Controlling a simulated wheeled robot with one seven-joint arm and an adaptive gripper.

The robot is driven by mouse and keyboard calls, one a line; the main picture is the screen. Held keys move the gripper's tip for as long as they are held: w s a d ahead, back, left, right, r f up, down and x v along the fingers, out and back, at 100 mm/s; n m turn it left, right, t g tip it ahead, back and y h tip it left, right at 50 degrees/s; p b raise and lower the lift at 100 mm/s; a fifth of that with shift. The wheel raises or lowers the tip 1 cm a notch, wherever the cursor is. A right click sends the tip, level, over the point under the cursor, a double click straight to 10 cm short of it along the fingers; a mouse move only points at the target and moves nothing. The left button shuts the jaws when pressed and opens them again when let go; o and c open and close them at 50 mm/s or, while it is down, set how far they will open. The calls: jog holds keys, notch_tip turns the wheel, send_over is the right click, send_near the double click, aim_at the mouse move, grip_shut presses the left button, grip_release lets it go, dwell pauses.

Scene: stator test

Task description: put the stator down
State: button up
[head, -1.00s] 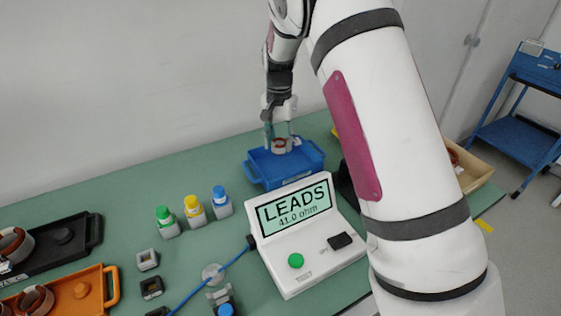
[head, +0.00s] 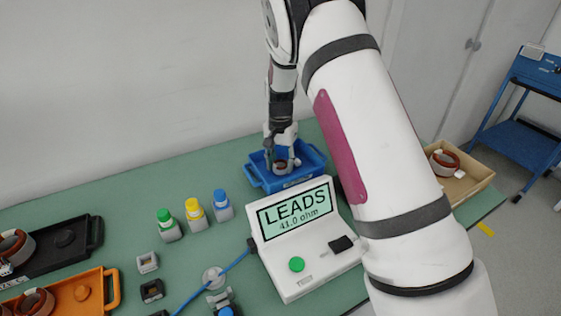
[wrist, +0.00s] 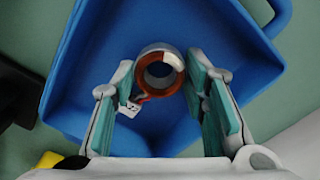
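The stator, a ring with copper-brown winding and a pale section, shows in the wrist view (wrist: 160,73) between the fingers. In the head view it is small and partly hidden (head: 281,167). My gripper (head: 281,160) points down over the blue tray (head: 287,184), its fingertips inside the tray. A small white tag with red leads is by the left finger. I cannot tell whether the stator touches the tray floor.
The meter (head: 308,240) reading "LEADS 41.0 ohm" stands close in front of the blue tray. Several coloured-cap bottles (head: 195,212) stand to its left. Black (head: 85,240) and orange (head: 95,290) trays hold other stators. A wooden box (head: 472,180) with another ring is at right.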

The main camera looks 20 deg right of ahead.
jog(key=shift+o, duration=1.3)
notch_tip(320, 180, up, 12)
jog(key=s+r+n, duration=0.2)
jog(key=s+r, duration=0.7)
jog(key=r, duration=0.1)
jog(key=s+r+n+t, duration=0.2)
jog(key=s+n, duration=0.4)
jog(key=s, duration=2.4)
jog(key=shift+s+d+t, duration=0.2)
jog(key=shift+s+t, duration=0.15)
jog(key=shift+t, duration=0.25)
